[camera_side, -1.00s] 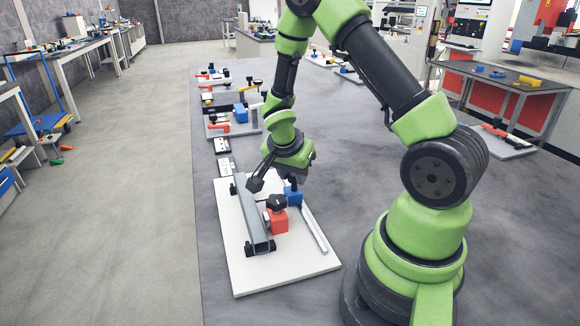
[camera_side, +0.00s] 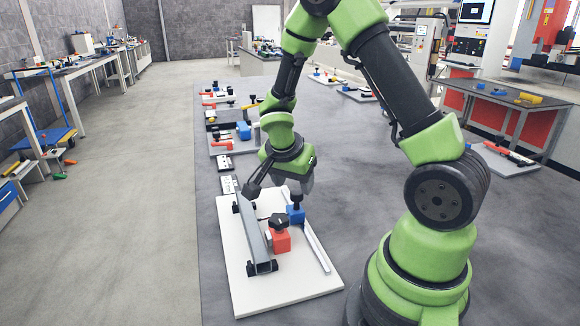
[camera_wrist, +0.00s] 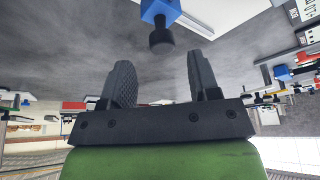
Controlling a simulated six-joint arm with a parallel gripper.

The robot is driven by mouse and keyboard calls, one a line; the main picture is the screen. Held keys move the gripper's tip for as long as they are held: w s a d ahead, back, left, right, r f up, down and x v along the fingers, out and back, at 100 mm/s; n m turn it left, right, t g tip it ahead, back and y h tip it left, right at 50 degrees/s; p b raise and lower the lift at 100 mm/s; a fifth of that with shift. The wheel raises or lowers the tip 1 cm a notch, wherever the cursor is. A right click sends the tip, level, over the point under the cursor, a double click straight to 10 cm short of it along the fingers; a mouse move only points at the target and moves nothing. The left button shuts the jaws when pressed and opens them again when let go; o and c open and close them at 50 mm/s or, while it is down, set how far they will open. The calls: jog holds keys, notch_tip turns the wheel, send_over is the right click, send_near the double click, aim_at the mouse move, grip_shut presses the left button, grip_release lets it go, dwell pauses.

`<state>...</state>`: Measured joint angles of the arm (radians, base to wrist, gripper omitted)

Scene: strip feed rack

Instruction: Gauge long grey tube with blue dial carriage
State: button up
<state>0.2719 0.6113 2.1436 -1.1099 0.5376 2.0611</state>
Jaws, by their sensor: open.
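The long grey tube (camera_side: 254,238) lies along the left part of a white board (camera_side: 240,290), with black supports at its ends. The blue carriage (camera_side: 296,216) with a black knob is at the far right of the tube, beside a pale rail (camera_side: 320,253). My gripper (camera_side: 306,185) is above and close to the blue carriage, pointing down. The wrist view shows its two dark fingers (camera_wrist: 160,85) apart with nothing between them. The blue carriage (camera_wrist: 158,9) and its knob are at the top there, apart from the fingers.
A red block (camera_side: 281,241) with a black knob stands on the board between tube and rail, nearer than the blue carriage. Small black-and-white plates (camera_side: 226,163) and other fixture boards lie further back.

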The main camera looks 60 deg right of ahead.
jog(key=v, duration=0.6)
dwell(0.7)
jog(key=s+a+r+n+t+y, duration=0.6)
jog(key=s+a+r+n, duration=0.5)
jog(key=a+r+n, duration=0.3)
jog(key=shift+s+t+y, duration=0.2)
jog(key=shift+t+y, duration=0.1)
jog(key=shift+t, duration=0.3)
